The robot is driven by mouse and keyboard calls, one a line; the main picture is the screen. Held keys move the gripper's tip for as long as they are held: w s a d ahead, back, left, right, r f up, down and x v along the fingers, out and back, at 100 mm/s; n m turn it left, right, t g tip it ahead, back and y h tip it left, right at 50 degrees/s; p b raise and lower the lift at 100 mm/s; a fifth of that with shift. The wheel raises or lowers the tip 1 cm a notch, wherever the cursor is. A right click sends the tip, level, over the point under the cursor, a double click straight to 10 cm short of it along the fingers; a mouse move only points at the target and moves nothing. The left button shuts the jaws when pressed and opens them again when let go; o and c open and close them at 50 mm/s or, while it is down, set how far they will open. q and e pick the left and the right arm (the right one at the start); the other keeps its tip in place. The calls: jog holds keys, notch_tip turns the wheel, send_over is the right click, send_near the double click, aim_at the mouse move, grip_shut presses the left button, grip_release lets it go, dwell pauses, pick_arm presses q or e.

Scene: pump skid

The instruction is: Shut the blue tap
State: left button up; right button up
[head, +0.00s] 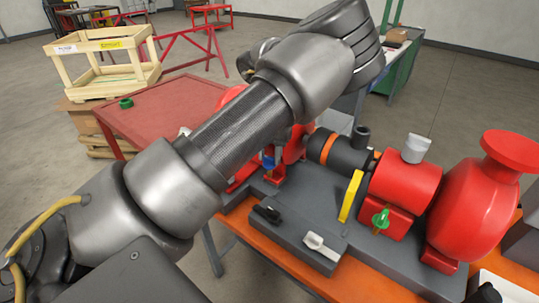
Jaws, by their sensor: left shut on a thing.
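The blue tap (268,162) shows only as a small blue patch beside the red pump parts, just past the lower edge of my left forearm. My left arm crosses the view from lower left to top centre and hides most of this spot. My left gripper (270,149) is at the blue tap, shut on it, with its fingers mostly hidden behind the arm. I cannot tell the angle of the tap's handle. My right gripper is not in view.
The grey skid on an orange bench carries a red pump (470,205), a dark motor (338,152), a green tap (381,218), a yellow lever (350,196), and black (267,213) and white (322,247) handles. A red table (150,105) and wooden crate (100,62) stand behind.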

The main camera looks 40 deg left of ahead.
pick_arm(q)
jog(key=shift+m, duration=1.2)
jog(key=o, duration=1)
notch_tip(320, 180, up, 11)
jog(key=shift+f+b, duration=0.1)
jog(key=shift+b, duration=1)
